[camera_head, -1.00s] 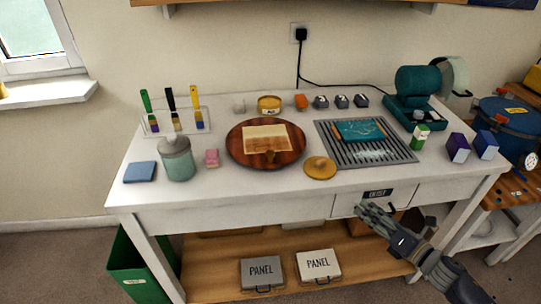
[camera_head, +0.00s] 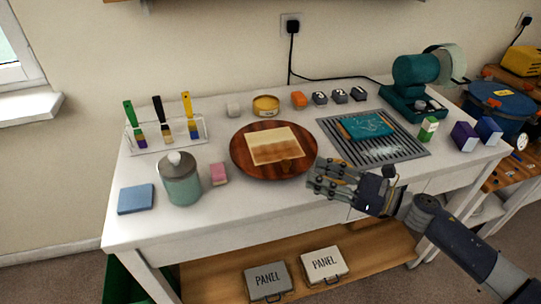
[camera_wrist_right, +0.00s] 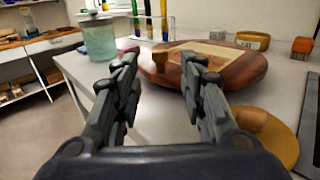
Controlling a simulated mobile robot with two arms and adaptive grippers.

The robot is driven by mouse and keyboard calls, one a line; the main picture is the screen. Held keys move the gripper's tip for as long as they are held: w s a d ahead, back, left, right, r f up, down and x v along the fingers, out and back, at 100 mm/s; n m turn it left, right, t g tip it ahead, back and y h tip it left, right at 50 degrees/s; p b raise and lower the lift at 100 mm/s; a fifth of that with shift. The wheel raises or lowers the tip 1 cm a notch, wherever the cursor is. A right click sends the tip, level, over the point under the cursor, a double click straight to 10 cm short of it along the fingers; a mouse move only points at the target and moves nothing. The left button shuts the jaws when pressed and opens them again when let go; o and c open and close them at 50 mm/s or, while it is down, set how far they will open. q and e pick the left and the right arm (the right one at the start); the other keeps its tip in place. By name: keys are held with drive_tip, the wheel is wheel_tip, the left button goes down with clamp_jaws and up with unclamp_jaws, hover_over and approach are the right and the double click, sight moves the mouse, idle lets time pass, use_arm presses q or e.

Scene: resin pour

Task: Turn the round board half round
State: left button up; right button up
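The round board (camera_head: 243,163) is dark reddish wood and lies on the white table. A pale rectangular panel (camera_head: 275,140) with a brown lower band lies on it. A small brown knob (camera_head: 287,165) stands at the board's near edge; it also shows in the right wrist view (camera_wrist_right: 188,62). My right gripper (camera_head: 318,178) is near the table's front edge, just right of and in front of the board. In the right wrist view its fingers (camera_wrist_right: 162,85) are apart with nothing between them, and the knob is beyond them. My left gripper is not in view.
A yellow-brown round lid (camera_wrist_right: 265,130) lies right of the gripper. A glass jar (camera_head: 181,182), pink block (camera_head: 219,174) and blue sponge (camera_head: 136,199) stand left of the board. A grooved tray (camera_head: 400,150) with a teal panel (camera_head: 366,127) is on the right.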

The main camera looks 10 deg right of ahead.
sight(286, 161)
drive_tip(key=x, duration=0.1)
drive_tip(key=p+x, duration=0.1)
drive_tip(key=x, duration=0.1)
drive_tip(key=shift+w+r, duration=0.1)
drive_tip(key=shift+r, duration=0.25)
drive_tip(key=p+x, duration=0.1)
drive_tip(key=x, duration=0.2)
drive_tip(key=shift+a, duration=0.1)
drive_tip(key=p+x, duration=0.1)
drive_tip(key=x, duration=0.1)
drive_tip(key=shift+w+a+f, duration=0.2)
drive_tip(key=shift+w+a, duration=0.05)
drive_tip(key=shift+w, duration=0.05)
drive_tip(key=shift+w+a, duration=0.25)
drive_tip(key=shift+c, duration=0.3)
clamp_jaws()
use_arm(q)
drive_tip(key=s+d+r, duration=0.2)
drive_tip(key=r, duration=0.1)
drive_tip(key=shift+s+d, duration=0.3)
use_arm(e)
drive_tip(key=shift+f, duration=0.1)
